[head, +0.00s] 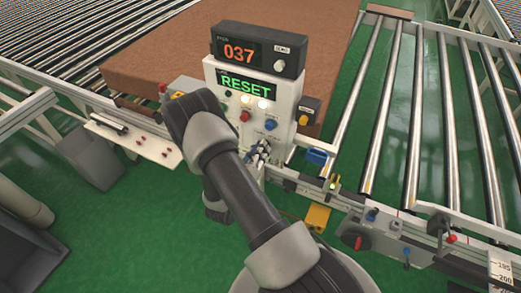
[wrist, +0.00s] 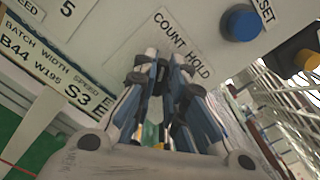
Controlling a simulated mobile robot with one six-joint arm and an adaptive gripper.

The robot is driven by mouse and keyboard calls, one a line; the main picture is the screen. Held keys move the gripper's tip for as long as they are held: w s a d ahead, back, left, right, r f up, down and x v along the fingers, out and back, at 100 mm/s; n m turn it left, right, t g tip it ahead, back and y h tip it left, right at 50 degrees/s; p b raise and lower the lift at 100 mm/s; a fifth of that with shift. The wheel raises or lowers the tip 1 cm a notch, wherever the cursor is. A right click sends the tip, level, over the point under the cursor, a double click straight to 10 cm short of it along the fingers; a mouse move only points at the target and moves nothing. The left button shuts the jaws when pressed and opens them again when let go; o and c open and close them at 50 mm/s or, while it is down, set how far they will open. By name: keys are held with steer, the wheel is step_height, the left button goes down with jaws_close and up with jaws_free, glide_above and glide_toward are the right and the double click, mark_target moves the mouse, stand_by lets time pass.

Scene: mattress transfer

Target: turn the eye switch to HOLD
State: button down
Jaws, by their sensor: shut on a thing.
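The eye switch (wrist: 161,70) is a small dark knob under the "COUNT HOLD" label (wrist: 182,42) on the white control panel (head: 283,108). My gripper (wrist: 163,66) is shut on the switch, with a fingertip on each side. The fingers hide most of the knob, so I cannot tell which way it points. In the head view my gripper (head: 259,150) is at the lower part of the panel, and the switch is hidden there.
A blue button (head: 271,124) and a red button (head: 244,116) sit above my gripper. The green display (head: 246,84) reads "RESET" and the counter box (head: 258,50) reads 037. A brown mattress (head: 180,50) lies behind. A roller conveyor (head: 410,110) runs on the right.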

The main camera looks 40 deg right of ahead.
steer(key=shift+m, duration=0.3)
steer(key=shift+s+d+m+b, duration=0.1)
steer(key=shift+s+m+b, duration=0.05)
steer(key=shift+m+b, duration=2.75)
steer(key=shift+s+m+b, duration=0.15)
steer(key=shift+m+b, duration=1.85)
steer(key=shift+m, duration=1.7)
steer(key=c, duration=1.6)
jaws_free()
steer(key=shift+c, duration=0.2)
